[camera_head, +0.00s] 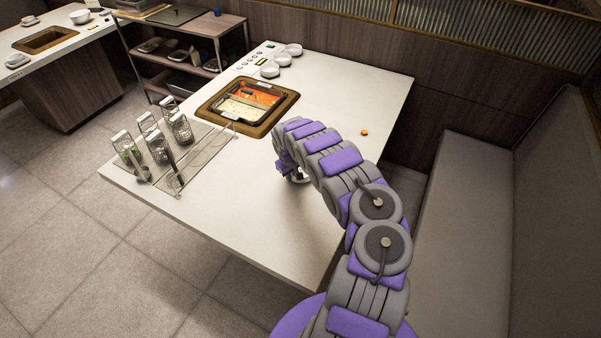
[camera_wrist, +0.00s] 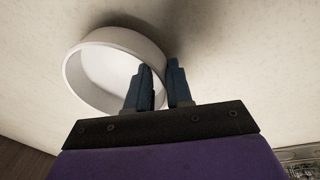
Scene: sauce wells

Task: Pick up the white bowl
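The white bowl (camera_wrist: 108,68) fills the upper left of the wrist view, against the pale tabletop. My gripper (camera_wrist: 161,72) is at the bowl's right side. One dark finger is inside the bowl and the other is outside, with the bowl's wall between them. A narrow gap shows between the fingers; I cannot tell whether both press on the wall. In the head view my purple and grey arm reaches down over the table and hides most of the gripper and the bowl.
The white table (camera_head: 235,205) holds a sunken pot (camera_head: 206,110) with red and pale broth. A small orange item (camera_head: 364,132) lies right of my arm. A grey bench (camera_head: 460,220) is at right.

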